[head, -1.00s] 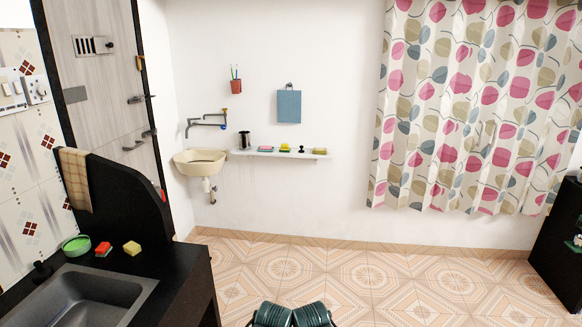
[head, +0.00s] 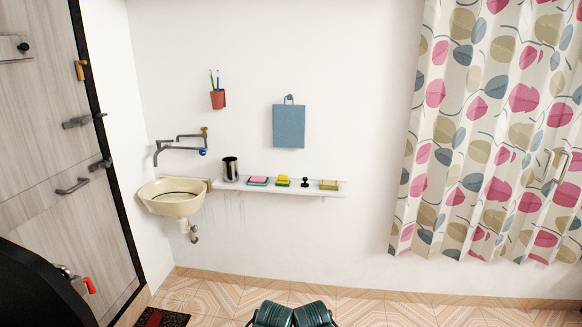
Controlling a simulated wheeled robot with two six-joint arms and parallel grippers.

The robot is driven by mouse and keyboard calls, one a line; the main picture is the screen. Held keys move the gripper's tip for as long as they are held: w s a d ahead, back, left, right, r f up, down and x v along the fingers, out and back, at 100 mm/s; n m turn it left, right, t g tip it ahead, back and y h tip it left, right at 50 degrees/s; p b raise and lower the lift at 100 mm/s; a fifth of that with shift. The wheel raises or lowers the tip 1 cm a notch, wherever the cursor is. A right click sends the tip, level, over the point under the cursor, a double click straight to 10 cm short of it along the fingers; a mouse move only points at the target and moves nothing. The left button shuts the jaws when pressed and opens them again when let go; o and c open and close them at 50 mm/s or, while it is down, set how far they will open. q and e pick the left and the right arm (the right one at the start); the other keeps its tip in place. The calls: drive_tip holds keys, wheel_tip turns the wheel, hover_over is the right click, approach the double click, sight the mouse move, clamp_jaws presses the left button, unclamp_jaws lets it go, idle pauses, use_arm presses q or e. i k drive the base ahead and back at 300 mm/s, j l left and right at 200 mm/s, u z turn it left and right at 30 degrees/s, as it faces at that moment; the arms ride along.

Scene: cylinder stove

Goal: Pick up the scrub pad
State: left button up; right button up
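A small yellow block on a green base (head: 283,181) sits on the white wall shelf (head: 330,193). An olive-yellow block (head: 329,185) lies near the shelf's right end. Either could be the scrub pad; they are too small to tell for sure. Both are well ahead of me and nothing touches them.
The shelf also holds a steel cup (head: 231,169), a pink block (head: 258,181) and a black knobbed item (head: 305,182). A cream basin (head: 172,204) is left of it. A dark partition (head: 35,285) fills the lower left. Some tiled floor (head: 365,312) is clear ahead.

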sight(283, 181)
drive_tip(key=i, duration=1.4)
drive_tip(key=i+l, duration=0.1)
drive_tip(key=i, duration=1.3)
drive_tip(key=j+u, duration=0.1)
drive_tip(key=u, duration=0.25)
